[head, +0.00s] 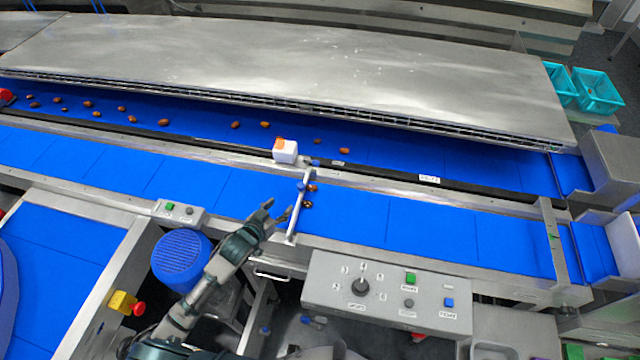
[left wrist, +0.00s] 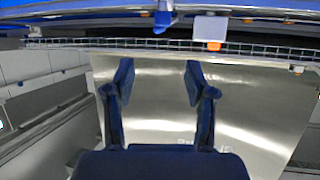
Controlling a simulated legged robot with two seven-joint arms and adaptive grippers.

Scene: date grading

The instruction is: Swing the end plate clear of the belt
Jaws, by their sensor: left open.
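The end plate (head: 297,212) is a thin pale bar standing across the near blue belt (head: 350,215), with a blue piece at its far end. A few dark dates (head: 308,204) lie against its right side. My left gripper (head: 281,209) is open and empty, just left of the plate near the belt's front edge. I cannot tell whether a finger touches the plate. In the left wrist view the two fingers of my left gripper (left wrist: 158,78) are spread with nothing between them. My right gripper is not in view.
A white box with an orange top (head: 285,151) stands on the rail behind the plate. A control box (head: 385,292) with a knob and buttons is at the front. Scattered dates (head: 132,119) lie on the far belt. A blue motor (head: 182,257) sits below the near belt, left of my arm.

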